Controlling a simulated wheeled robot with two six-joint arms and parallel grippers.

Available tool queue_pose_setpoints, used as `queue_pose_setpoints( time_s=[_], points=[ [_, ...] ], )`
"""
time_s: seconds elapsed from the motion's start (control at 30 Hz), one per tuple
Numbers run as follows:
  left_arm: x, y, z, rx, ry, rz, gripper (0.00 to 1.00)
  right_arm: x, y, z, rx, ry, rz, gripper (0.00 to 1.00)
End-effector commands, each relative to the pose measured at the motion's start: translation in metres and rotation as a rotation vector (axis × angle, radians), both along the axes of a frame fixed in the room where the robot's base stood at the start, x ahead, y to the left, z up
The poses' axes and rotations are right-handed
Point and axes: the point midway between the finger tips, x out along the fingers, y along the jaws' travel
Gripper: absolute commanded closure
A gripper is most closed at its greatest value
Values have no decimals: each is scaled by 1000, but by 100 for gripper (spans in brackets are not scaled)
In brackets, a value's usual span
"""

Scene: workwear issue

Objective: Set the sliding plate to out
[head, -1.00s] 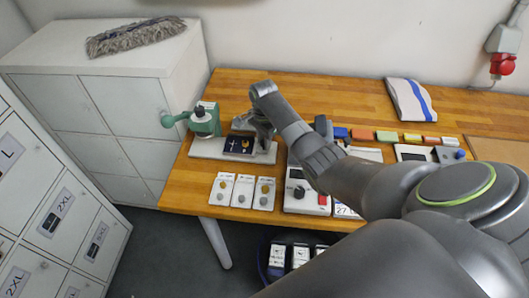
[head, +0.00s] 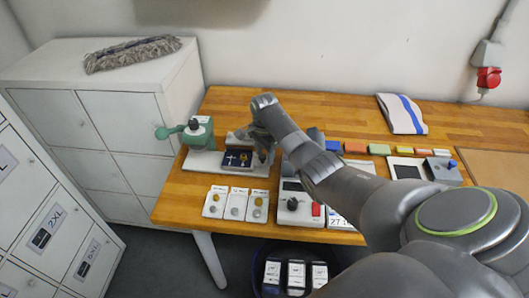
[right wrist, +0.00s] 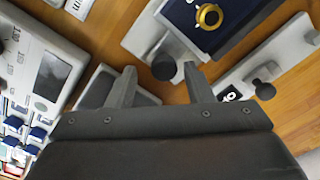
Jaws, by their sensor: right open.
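A dark blue plate (head: 237,160) with a brass-coloured ring lies on a pale base (head: 200,162) beside a green lever press (head: 196,132). In the right wrist view the blue plate (right wrist: 228,14) shows at the top, with a grey block at its near side and a black knob (right wrist: 163,67). My right gripper (head: 256,142) is just right of the plate in the head view, partly hiding the base. In the right wrist view it (right wrist: 160,72) is open, and the knob appears between its fingertips. Contact cannot be told. My left gripper is not in view.
Three white cards with round pieces (head: 236,204) lie at the table's front edge. A white device with a dark knob and red button (head: 300,208) stands to their right. Coloured blocks (head: 355,147) and a folded striped cloth (head: 402,113) lie behind. A cabinet (head: 100,90) stands left.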

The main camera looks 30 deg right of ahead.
Motion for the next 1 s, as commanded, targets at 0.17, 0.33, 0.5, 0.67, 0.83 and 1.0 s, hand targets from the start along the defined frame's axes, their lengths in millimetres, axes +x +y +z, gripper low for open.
queue_pose_setpoints(
  time_s=[0.17,0.33,0.5,0.67,0.83,1.0],
  points=[
    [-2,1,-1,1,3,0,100,1,0,7,1,-3,1,53],
    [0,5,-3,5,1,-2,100,1,0,31,0,-6,2,53],
    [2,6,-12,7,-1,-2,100,1,-1,70,0,-7,1,53],
    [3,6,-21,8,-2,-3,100,1,-1,111,0,-7,0,53],
    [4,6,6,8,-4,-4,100,0,-2,157,0,-2,-1,53],
    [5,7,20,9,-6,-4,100,-1,-2,168,1,0,-1,53]
  ],
)
